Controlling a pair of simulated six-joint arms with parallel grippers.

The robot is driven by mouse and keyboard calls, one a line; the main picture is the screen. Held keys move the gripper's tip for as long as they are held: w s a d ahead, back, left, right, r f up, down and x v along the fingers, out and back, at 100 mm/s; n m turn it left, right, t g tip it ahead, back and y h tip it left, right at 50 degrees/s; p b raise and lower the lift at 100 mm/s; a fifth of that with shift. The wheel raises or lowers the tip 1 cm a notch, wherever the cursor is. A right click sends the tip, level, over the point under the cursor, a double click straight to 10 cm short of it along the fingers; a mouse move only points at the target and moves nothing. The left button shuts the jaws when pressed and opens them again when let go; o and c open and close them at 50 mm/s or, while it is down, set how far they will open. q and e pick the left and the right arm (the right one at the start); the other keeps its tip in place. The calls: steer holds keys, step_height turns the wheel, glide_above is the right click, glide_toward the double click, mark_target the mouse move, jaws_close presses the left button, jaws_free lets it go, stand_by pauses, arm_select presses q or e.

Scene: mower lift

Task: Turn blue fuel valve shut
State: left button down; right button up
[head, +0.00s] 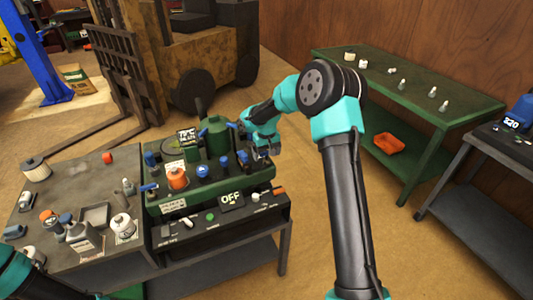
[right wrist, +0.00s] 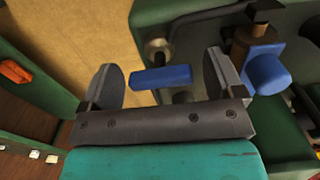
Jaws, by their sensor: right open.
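A short blue bar-shaped valve handle (right wrist: 162,77) shows in the right wrist view, lying across the gap between my right gripper's fingers (right wrist: 162,82). The fingers stand apart, one at each end of the bar, and I see no grip on it. In the head view my right gripper (head: 262,152) is at the right end of the green machine (head: 218,190). A blue part (head: 243,157) is just left of it; I cannot tell if it is the same handle. Only part of my left arm shows at the lower left, without its gripper.
A second blue part (right wrist: 265,70) is close to the right finger in the wrist view. A grey bench (head: 70,175) with bottles and cans stands left of the machine. A green table (head: 430,105) with small parts and an orange tray (head: 389,144) is at right. A forklift stands behind.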

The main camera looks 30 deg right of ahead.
steer(key=shift+r, duration=0.1)
step_height(320, 180, up, 17)
stand_by(0.7)
stand_by(0.3)
